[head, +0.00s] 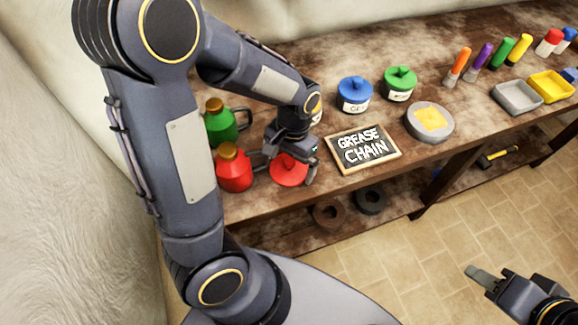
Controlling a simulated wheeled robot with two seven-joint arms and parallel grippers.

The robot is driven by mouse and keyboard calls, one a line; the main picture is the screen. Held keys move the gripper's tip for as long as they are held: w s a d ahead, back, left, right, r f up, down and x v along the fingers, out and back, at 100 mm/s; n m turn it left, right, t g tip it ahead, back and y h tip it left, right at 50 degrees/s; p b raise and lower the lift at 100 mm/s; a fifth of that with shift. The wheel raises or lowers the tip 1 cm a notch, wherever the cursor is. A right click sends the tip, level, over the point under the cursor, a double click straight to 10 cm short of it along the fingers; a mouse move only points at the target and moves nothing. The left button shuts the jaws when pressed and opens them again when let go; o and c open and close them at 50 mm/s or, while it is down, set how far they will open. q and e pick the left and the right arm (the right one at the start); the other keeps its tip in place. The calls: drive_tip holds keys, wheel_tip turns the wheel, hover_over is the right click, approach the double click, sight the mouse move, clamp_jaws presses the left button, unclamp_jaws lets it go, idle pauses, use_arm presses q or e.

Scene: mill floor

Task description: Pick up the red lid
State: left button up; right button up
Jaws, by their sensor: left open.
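The red lid (289,174) is near the front edge of the wooden bench, left of the chalkboard sign. My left gripper (290,163) is right over it, pointing down, with its fingers open on either side of the lid. The gripper hides the upper part of the lid, and I cannot tell whether the fingers touch it. My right gripper (484,278) is at the lower right, over the tiled floor and away from the bench. Its jaw opening does not show clearly.
A red can (234,172) stands close left of the lid, with a green can (220,127) behind. The "GREASE CHAIN" sign (363,148) lies to the right. Blue (354,90) and green (400,79) lidded pots stand behind it. A round grey dish (429,122) is further right.

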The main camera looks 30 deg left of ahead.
use_arm(q)
drive_tip(key=c, duration=0.8)
